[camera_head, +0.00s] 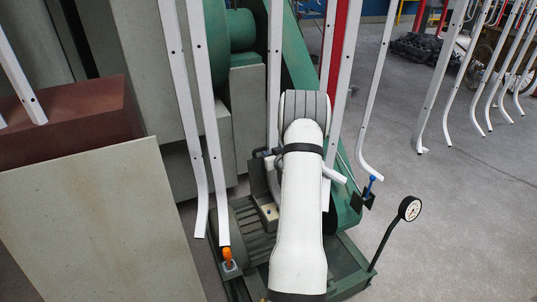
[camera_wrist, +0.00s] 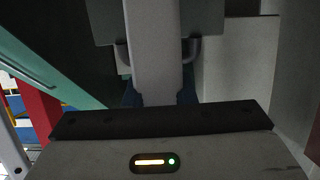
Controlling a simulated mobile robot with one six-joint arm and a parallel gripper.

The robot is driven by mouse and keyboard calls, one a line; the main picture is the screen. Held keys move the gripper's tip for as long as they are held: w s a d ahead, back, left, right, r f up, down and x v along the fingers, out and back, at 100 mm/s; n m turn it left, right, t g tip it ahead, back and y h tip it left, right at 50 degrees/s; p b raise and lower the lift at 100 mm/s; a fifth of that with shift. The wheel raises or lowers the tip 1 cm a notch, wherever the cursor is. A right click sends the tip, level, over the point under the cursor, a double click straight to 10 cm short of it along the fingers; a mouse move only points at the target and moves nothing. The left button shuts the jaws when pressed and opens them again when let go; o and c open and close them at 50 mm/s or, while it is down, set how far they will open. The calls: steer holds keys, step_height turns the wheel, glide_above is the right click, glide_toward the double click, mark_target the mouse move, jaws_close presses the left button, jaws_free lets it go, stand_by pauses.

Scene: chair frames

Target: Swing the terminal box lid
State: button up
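In the head view a green machine base carries a dark ribbed motor (camera_head: 252,232). A small beige box (camera_head: 269,212), which looks like the terminal box, sits on it beside my white arm. A dark grey plate (camera_head: 262,178) stands just above this box and may be its lid; my arm partly covers this area. My gripper is mostly hidden behind my arm there. In the wrist view my gripper's body (camera_wrist: 160,125) fills the bottom, with a pale upright bar ahead of it and a grey-green panel (camera_wrist: 205,18) behind. The fingertips are not clearly visible, nor is any grasp.
White chair-frame tubes (camera_head: 183,100) hang close around my arm on both sides. A gauge on a stalk (camera_head: 409,208) and a blue-topped valve (camera_head: 370,183) stand to the right. A large beige panel (camera_head: 95,225) blocks the left. Open floor (camera_head: 450,215) lies to the right.

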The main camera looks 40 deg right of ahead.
steer(key=v, duration=0.4)
steer(key=shift+s+b, duration=0.2)
steer(key=shift+b, duration=0.1)
steer(key=shift+o, duration=0.6)
steer(key=shift+s+r, duration=0.15)
steer(key=shift+s, duration=0.15)
steer(key=shift+o, duration=0.8)
steer(key=shift+s+a+r+p, duration=0.15)
steer(key=shift+r+p, duration=0.15)
steer(key=shift+p, duration=0.4)
steer(key=p, duration=0.3)
steer(key=shift+p, duration=0.4)
steer(key=x, duration=0.8)
steer(key=shift+f+b, duration=0.3)
steer(key=shift+b, duration=0.1)
steer(key=shift+r, duration=0.1)
jaws_close()
steer(key=shift+s, duration=0.1)
